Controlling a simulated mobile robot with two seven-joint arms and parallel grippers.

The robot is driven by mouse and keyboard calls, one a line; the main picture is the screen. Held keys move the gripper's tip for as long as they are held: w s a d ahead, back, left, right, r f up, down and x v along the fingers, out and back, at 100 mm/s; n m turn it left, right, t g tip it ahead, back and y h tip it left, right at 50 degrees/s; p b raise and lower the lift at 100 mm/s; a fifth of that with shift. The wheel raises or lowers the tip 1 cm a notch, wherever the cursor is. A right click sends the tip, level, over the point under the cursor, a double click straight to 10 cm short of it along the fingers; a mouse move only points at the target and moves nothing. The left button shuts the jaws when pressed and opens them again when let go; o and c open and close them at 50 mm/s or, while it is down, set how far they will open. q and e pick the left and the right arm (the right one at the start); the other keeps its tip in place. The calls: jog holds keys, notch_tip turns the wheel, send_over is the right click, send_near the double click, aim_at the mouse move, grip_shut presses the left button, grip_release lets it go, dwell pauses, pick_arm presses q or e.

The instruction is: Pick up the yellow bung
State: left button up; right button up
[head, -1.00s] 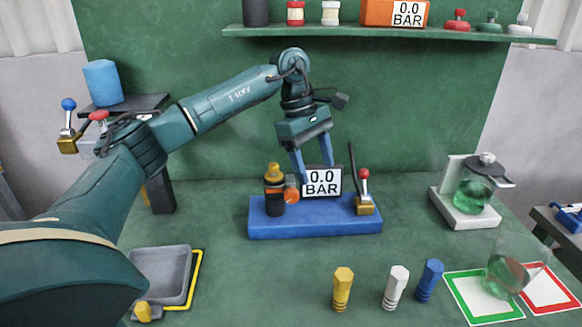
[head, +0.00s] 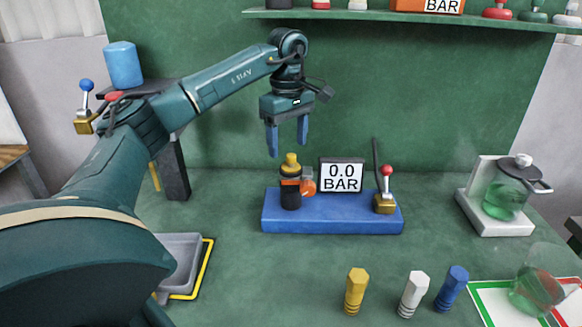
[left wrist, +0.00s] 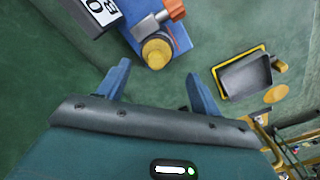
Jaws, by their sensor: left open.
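A yellow bung (head: 356,291) with a hexagonal head and dark rings stands upright on the green bench at front centre. Another yellow piece (head: 291,163) tops a black cylinder on the blue base; its top also shows in the left wrist view (left wrist: 156,52). My left gripper (head: 287,149) is open and empty, fingers pointing down, just above this piece and apart from it. In the left wrist view the piece lies beyond and between the fingertips (left wrist: 156,74). My right gripper is not in view.
White (head: 413,294) and blue (head: 453,288) bungs stand beside the front yellow one. A pressure display (head: 342,175) and a red-knobbed lever (head: 386,185) are on the blue base. A grey tray (head: 185,262) lies left; glassware (head: 537,286) stands right. Bench between is clear.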

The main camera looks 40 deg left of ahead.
aim_at(291, 155)
pick_arm(q)
jog(key=f, duration=0.4)
jog(key=shift+w+d+f, duration=0.15)
jog(key=shift+w+f, duration=0.05)
jog(key=shift+w, duration=0.05)
jog(key=shift+c, duration=0.4)
jog(key=c, duration=1)
